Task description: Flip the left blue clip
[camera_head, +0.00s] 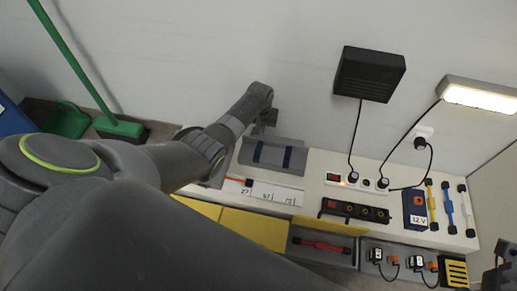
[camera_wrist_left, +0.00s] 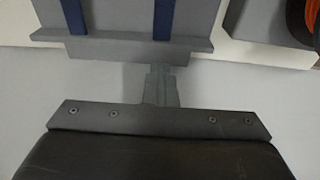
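A grey panel (camera_head: 272,146) with two dark blue clips stands at the back of the white counter. The left blue clip (camera_head: 258,152) and the right blue clip (camera_head: 286,157) are upright bands on its face. In the left wrist view the left blue clip (camera_wrist_left: 74,15) and the right one (camera_wrist_left: 163,18) show at the top, cut off by the edge. My left gripper (camera_head: 268,118) is beside the panel's upper edge. In the wrist view its fingers (camera_wrist_left: 160,85) are together and empty, in line with the panel's ledge; I cannot tell whether they touch it.
Cables run from plugs to a black box (camera_head: 369,75) and lamp (camera_head: 481,95). A 12 V box (camera_head: 415,212) stands right. A dark shape at lower right may be my right arm.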

